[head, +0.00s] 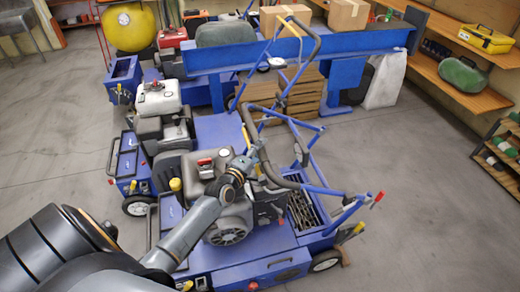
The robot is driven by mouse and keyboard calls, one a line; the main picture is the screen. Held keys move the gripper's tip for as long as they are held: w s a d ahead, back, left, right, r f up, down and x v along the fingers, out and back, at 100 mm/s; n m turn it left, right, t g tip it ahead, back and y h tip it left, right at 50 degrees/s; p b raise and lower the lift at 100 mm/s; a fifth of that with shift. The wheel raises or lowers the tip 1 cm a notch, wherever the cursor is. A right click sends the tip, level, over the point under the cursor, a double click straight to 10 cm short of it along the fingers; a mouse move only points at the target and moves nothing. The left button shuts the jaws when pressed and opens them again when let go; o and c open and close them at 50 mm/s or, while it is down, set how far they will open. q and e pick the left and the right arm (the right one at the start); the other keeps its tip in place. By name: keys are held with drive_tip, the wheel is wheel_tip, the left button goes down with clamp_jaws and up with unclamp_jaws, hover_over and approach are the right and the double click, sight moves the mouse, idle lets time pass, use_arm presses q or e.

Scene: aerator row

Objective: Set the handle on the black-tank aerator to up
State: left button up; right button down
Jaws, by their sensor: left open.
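The nearest blue aerator has an engine with a dark tank (203,165) and a small red cap on top. Its handle (262,150) is a bent tube with black grip and blue legs, leaning low over the deck beside the engine. My left gripper (254,156) is at the bar's engine side, its jaws open; I cannot tell whether they touch the bar. My arm covers part of the engine. My right gripper is out of view.
A white-tank aerator (157,98) stands just behind, its handle (303,50) raised high. A blue beam (350,42) and wooden crates (300,92) are farther back. Shelves (470,90) line the right wall. The floor (420,200) at right is clear.

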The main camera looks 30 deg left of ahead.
use_arm(q)
drive_tip(key=shift+w+a, duration=0.1)
drive_tip(key=shift+w, duration=0.45)
clamp_jaws()
